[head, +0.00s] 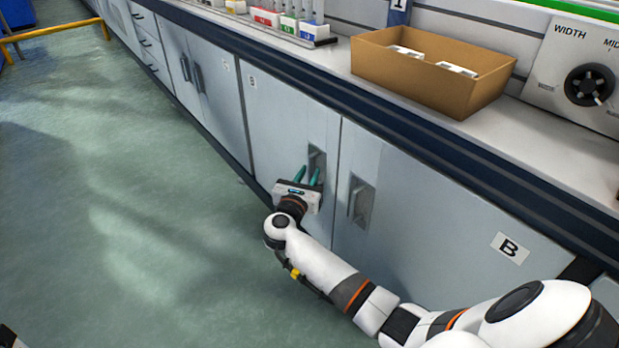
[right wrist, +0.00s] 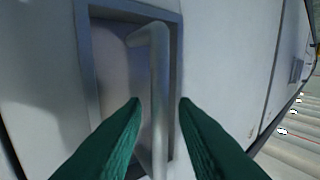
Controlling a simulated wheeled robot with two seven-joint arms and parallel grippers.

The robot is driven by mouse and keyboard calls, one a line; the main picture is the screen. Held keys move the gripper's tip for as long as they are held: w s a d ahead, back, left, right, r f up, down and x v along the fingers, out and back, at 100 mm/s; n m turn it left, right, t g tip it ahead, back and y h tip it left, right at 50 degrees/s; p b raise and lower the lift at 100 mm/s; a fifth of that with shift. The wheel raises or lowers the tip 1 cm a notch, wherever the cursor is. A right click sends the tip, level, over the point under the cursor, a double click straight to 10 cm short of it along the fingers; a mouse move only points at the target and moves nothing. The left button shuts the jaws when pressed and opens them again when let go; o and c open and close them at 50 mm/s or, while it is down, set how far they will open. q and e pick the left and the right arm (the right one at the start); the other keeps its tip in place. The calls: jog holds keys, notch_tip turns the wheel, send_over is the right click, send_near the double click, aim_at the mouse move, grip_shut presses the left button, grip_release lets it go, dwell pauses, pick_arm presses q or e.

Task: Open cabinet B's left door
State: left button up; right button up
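Cabinet B's left door (head: 278,118) is light grey and looks shut, with a small B label near its upper left corner. Its upright bar handle (head: 317,158) sits in a recess at the door's right side. My right gripper (head: 309,171) is at this handle, with its green fingers pointing towards it. In the right wrist view the fingers (right wrist: 160,102) are apart and the handle bar (right wrist: 158,85) shows between them, with gaps on both sides. I cannot tell how deep the fingers reach around the bar.
Cabinet B's right door (head: 425,210) is shut, with its own handle (head: 361,201) and a B label. A cardboard box (head: 430,82) and a rack of coloured containers (head: 290,24) stand on the counter above. The green floor (head: 130,200) before the cabinets is clear.

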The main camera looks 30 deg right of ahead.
jog(key=shift+w+d, duration=0.3)
jog(key=shift+d, duration=0.1)
grip_shut()
jog(key=shift+a, duration=0.1)
